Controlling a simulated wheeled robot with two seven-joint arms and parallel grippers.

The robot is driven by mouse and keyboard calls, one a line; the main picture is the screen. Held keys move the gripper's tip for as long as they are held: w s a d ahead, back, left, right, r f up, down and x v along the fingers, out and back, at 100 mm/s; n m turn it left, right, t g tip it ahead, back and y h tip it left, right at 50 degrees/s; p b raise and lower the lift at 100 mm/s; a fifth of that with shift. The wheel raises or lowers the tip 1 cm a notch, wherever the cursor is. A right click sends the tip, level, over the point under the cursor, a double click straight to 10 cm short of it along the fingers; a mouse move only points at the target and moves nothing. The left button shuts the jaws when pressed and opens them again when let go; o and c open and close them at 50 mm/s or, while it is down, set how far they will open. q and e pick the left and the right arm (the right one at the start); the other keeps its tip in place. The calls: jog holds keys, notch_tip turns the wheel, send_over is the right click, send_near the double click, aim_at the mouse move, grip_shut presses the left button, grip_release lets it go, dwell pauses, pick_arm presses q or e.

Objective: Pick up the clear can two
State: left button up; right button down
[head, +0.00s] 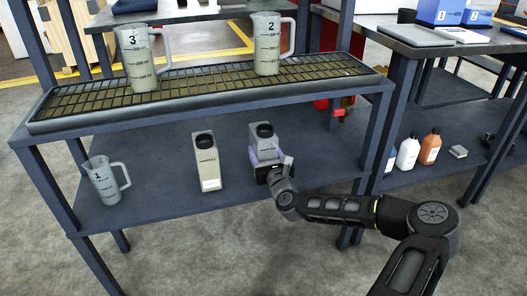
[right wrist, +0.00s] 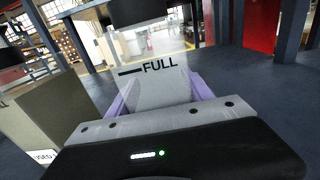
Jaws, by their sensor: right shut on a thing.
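The clear can (head: 264,137) with a black cap stands upright on the lower shelf, right of its middle. My right gripper (head: 267,157) comes in from the right and is shut around its lower part. The gripper hides part of the can's front and base. In the right wrist view the see-through can (right wrist: 150,75) shows a FULL mark, with the purple fingers (right wrist: 155,95) on both sides of it. I cannot see a number two on the can. My left gripper is not in view.
A beige can (head: 207,160) stands just left of the clear can; it also shows in the right wrist view (right wrist: 50,115). Jug 1 (head: 104,182) is at the lower shelf's left. Jugs 3 (head: 139,62) and 2 (head: 268,45) stand on the grated top tray (head: 200,88) above.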

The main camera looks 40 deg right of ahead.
aim_at(264, 126)
notch_tip(264, 126, up, 10)
jog(key=p, duration=0.4)
jog(key=shift+r+p, duration=0.2)
jog(key=shift+p, duration=0.25)
dwell(0.4)
dwell(0.5)
jog(key=p+v, duration=0.4)
jog(key=v, duration=1.1)
jog(key=shift+p, duration=0.3)
dwell(0.7)
jog(key=shift+a, duration=0.15)
